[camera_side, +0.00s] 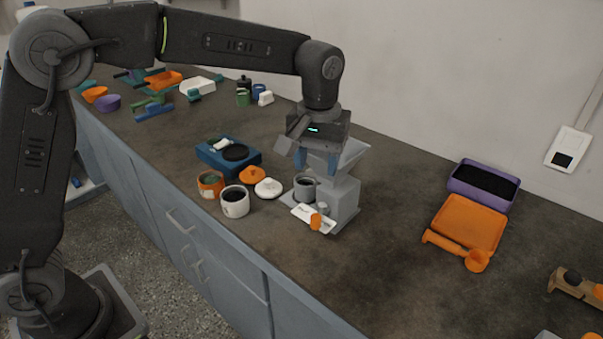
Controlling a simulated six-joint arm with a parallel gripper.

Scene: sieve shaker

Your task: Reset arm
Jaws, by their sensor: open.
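My gripper (302,160) points down over the middle of the counter, with its two blue fingertips apart and nothing seen between them. It is just above a grey cup (304,187) and in front of a grey machine with a hopper (347,190). The cup stands at the machine's left side, apart from the fingers as far as I can tell. My gripper hides part of the machine's upper left.
On the counter (330,270), a blue scale (215,160), an orange cup (210,183), a white cup (235,202) and two lids stand left of the gripper. A purple tray (484,187) and orange tray (468,224) lie right. Front middle is clear.

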